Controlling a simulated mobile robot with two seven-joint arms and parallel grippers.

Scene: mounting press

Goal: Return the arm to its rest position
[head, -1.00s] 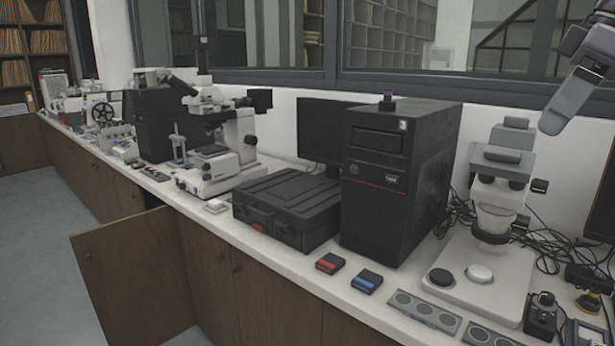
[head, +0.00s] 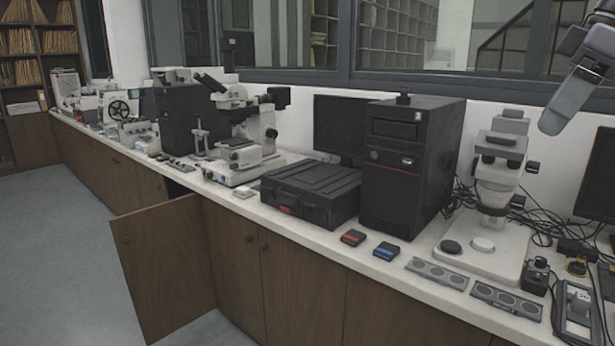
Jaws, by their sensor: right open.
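My right gripper (head: 566,108) is at the upper right edge of the head view, raised above the counter in front of the window wall. It is a grey finger shape pointing down and left. It is open and nothing shows in it. It appears above and right of the white stereo microscope (head: 497,185), apart from it in the picture. Most of the right arm is cut off by the frame edge. My left gripper is not in view.
A long white counter (head: 330,236) carries a black computer tower (head: 408,170), a black case (head: 310,192), a larger microscope (head: 240,145), and red (head: 353,237) and blue (head: 386,251) boxes. A wooden cabinet door (head: 165,265) stands open into the aisle. The floor (head: 60,240) at left is clear.

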